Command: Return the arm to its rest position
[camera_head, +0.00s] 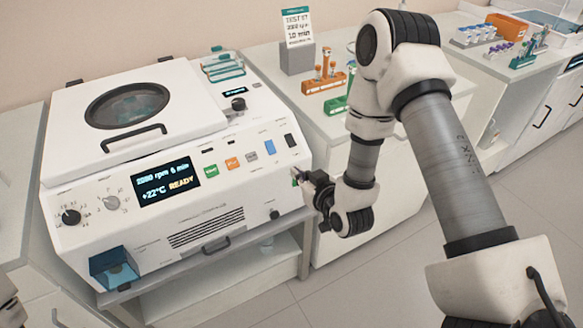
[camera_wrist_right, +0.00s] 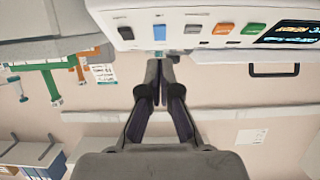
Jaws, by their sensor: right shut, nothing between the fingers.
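My right gripper (camera_head: 308,183) is shut and empty, close to the front right corner of the white centrifuge (camera_head: 200,215). In the right wrist view the gripper (camera_wrist_right: 160,68) points at the panel edge below the blue switch (camera_wrist_right: 159,30); I cannot tell if it touches. The arm bends down from the upper right. The centrifuge lid (camera_head: 150,145) is closed with its round window on top. Its display (camera_head: 163,181) reads READY, with +22°C. Only a small piece of my left arm shows at the lower left edge; its gripper is out of view.
An orange rack (camera_head: 325,84) and a green rack (camera_head: 338,104) stand on the counter behind my right arm, near a sign (camera_head: 297,27) on a grey block. More racks stand on the far right counter. Open floor (camera_head: 385,270) lies in front of the cabinets.

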